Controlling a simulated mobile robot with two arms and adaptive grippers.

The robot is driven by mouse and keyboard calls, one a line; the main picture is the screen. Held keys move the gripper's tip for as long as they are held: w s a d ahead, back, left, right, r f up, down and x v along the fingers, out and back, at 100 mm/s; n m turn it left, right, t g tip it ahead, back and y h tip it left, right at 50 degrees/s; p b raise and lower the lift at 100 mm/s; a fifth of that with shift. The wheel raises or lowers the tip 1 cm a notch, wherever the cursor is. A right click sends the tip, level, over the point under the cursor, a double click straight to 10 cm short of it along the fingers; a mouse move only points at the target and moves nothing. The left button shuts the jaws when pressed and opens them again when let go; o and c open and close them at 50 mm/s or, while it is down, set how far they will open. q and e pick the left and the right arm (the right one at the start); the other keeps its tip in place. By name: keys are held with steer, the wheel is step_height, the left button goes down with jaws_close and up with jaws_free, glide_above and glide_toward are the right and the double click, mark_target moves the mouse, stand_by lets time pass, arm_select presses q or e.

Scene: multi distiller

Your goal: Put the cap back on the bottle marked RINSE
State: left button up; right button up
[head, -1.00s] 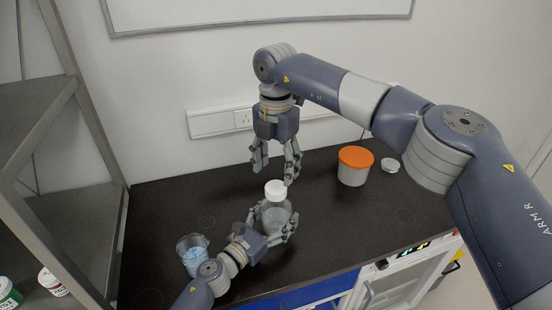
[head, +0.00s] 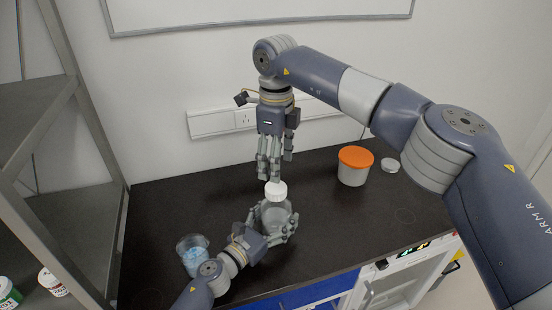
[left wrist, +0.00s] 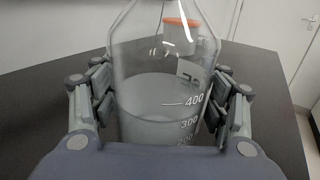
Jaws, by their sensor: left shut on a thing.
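A clear glass bottle (head: 274,219) stands on the dark bench with pale liquid inside. A white cap (head: 276,190) is at its mouth; I cannot tell how firmly it sits. My left gripper (head: 272,232) is shut around the bottle's body. In the left wrist view its fingers flank the bottle (left wrist: 160,100), which shows volume marks and part of a label; I cannot read RINSE. My right gripper (head: 270,174) points down just above the cap. Its fingers show nearly edge-on, so their opening is unclear. The cap is out of the left wrist view.
A beaker with blue contents (head: 194,256) stands left of the bottle, close to my left arm. A metal shelf (head: 85,180) borders the left side. The bench between is clear.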

mark_target(276, 187)
steer(key=n, duration=0.3)
steer(key=shift+r, duration=0.15)
steer(key=shift+f, duration=4.05)
